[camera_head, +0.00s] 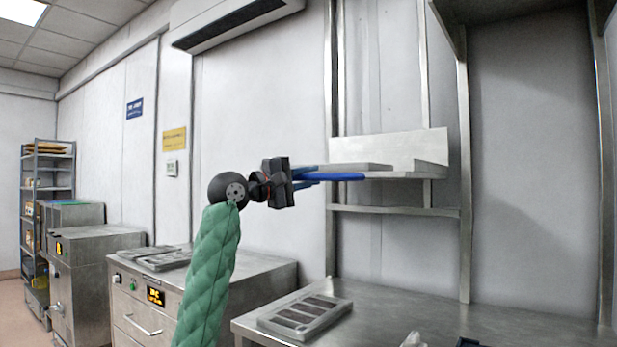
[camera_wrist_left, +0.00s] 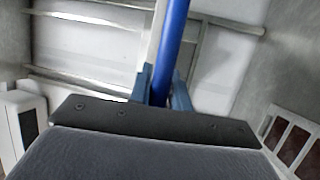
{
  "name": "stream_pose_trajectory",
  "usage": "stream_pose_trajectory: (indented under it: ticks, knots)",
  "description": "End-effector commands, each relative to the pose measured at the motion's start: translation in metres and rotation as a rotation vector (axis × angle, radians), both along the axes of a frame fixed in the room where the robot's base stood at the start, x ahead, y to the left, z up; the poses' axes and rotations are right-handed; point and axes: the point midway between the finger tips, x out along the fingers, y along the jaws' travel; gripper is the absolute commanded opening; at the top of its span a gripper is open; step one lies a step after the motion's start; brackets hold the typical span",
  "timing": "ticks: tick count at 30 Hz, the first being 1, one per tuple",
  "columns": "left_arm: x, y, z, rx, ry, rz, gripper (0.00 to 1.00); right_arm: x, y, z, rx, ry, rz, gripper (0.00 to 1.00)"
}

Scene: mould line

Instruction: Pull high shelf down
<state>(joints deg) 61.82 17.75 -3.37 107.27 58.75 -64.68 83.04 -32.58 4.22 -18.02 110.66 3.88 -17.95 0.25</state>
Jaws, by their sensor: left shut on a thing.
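The high shelf (camera_head: 405,175) is a metal shelf with a raised back plate, in front of the upright rails in the head view. A blue handle bar (camera_head: 335,177) runs along its front edge. A flat grey piece lies on the shelf. My left gripper (camera_head: 308,177) is at the left end of the bar, its blue fingers shut on it. In the left wrist view the blue bar (camera_wrist_left: 172,45) runs up from between the fingers (camera_wrist_left: 162,90). The fingertips' contact is partly hidden by the gripper body. My right gripper is not clearly visible.
Below the shelf is a metal worktable (camera_head: 400,305) with a mould tray (camera_head: 305,315) of dark cavities. A fixed crossbar (camera_head: 395,210) spans the rails under the shelf. A metal cabinet (camera_head: 250,272) stands left. Small unclear items cut the bottom edge.

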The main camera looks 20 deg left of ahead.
Motion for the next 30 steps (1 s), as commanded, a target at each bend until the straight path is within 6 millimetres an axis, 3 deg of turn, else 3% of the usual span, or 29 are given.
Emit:
stream_pose_trajectory:
  ticks: [1, 4, 16, 30]
  knots:
    - [0.001, -0.002, -0.006, 0.005, 0.007, -0.004, 0.21, 0.0, 0.0, -0.002, 0.0, 0.0, 0.0, 0.36]
    - [0.001, -0.002, -0.006, 0.004, 0.006, -0.003, 0.38, 0.0, 0.0, -0.002, 0.001, 0.0, 0.0, 0.36]
    - [-0.006, 0.005, -0.006, 0.003, 0.004, -0.001, 0.38, 0.0, 0.0, -0.001, 0.001, 0.001, 0.0, 0.36]
    - [-0.051, 0.047, -0.018, 0.003, 0.005, -0.001, 0.38, 0.0, 0.0, 0.0, 0.001, -0.005, -0.001, 0.36]
